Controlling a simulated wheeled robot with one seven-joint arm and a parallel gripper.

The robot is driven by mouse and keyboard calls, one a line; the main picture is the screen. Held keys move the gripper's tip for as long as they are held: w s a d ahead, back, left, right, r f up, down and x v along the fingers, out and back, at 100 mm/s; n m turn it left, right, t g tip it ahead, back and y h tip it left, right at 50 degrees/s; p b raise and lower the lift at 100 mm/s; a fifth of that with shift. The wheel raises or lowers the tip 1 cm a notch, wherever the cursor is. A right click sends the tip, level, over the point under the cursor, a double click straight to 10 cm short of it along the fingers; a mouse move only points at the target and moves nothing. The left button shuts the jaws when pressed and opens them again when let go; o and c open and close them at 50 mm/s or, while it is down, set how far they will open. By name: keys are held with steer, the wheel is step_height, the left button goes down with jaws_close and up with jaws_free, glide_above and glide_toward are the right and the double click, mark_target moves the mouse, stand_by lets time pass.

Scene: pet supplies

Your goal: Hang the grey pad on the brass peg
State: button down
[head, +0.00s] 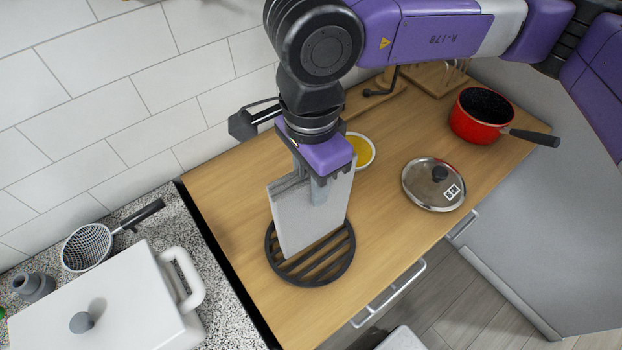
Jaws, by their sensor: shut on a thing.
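My gripper (312,186) points down over the wooden counter and is shut on the grey pad (296,222), a flat, roughly rectangular slab. One finger shows on the pad's near face. The pad hangs upright below the gripper, with its lower edge over the black slatted round trivet (330,270). I cannot tell whether the pad touches the trivet. I cannot make out a brass peg for certain. A wooden stand with thin upright rods (437,80) is at the back, partly cut off by my arm, and a dark bent hook (381,92) is beside it.
A yellow-filled bowl (371,153) stands just behind the gripper. A glass lid (433,184) and a red pan (480,116) are to the right. A white lidded pot (120,305) and a strainer (87,247) are on the speckled counter at left. Tiled wall is behind.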

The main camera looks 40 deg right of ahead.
steer(key=shift+f, duration=0.2)
steer(key=c, duration=1.1)
jaws_free()
steer(key=shift+r+p, duration=0.3)
steer(key=shift+p, duration=0.45)
